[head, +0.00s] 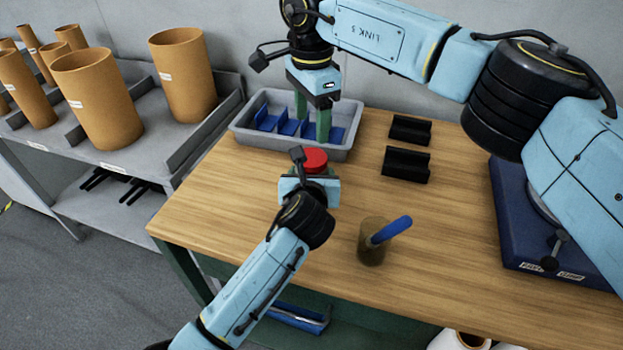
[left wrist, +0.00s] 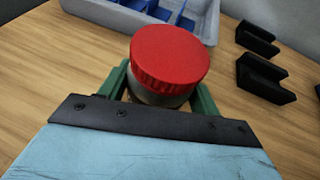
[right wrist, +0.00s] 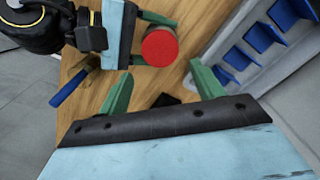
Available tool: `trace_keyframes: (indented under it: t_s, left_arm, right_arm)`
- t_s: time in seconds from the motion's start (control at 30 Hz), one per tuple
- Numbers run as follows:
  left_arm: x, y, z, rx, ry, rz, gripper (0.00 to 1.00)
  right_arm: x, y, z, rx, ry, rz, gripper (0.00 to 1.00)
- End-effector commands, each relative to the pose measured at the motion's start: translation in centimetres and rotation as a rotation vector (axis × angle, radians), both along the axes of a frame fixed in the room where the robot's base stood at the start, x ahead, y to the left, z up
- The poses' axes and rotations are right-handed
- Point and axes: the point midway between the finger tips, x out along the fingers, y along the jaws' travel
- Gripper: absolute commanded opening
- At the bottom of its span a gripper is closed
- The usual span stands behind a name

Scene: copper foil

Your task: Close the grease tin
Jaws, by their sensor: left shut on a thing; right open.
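The grease tin is upright on the wooden table, with a red lid (head: 314,158) on top. In the left wrist view the lid (left wrist: 168,58) covers the pale tin body (left wrist: 150,97); whether it is fully tightened I cannot tell. My left gripper (head: 310,174) is shut on the tin body, its green fingers on either side below the lid. My right gripper (head: 312,125) is open and empty, pointing down over the grey tray just behind the tin. In the right wrist view the red lid (right wrist: 160,47) is beyond and apart from the open fingers (right wrist: 158,85).
The grey tray (head: 243,136) with blue dividers lies behind the tin. Two black holders (head: 407,166) stand to the right. A brown cup (head: 372,250) with a blue-handled tool (head: 392,230) stands at the front. Orange tubes (head: 98,100) stand on a side rack. The table between is clear.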

Motion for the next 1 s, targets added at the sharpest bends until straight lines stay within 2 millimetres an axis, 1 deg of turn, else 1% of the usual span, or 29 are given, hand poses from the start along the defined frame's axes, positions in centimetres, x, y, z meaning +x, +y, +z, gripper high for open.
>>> trace_keyframes:
  t_s: [0.23,0.37,0.47,0.6,0.73,0.9,1.0]
  left_arm:
    - [0.0,0.0,0.0,0.000,0.001,0.000,0.00]
    - [0.0,0.0,0.0,0.000,0.001,0.000,0.00]
    - [0.0,0.0,-0.1,0.000,0.001,0.000,0.00]
    - [0.0,0.0,-0.1,0.000,0.001,0.000,0.00]
    - [0.0,0.0,0.0,0.000,0.001,0.000,0.00]
    - [0.0,0.0,0.0,0.000,0.001,0.000,0.00]
    - [0.0,0.0,0.0,0.000,0.001,0.000,0.00]
  right_arm:
    - [0.0,0.0,0.0,0.000,0.000,-0.001,0.66]
    - [0.0,0.0,-0.7,0.000,0.001,-0.002,0.66]
    - [0.0,0.0,-2.0,0.000,0.003,-0.002,0.66]
    - [-0.1,0.0,-4.3,0.000,0.004,-0.003,0.66]
    - [-0.1,0.0,-6.2,0.000,0.002,-0.003,0.66]
    - [0.0,0.0,-7.7,0.000,0.001,-0.002,0.66]
    - [0.0,0.0,-8.0,0.000,0.000,-0.002,0.66]
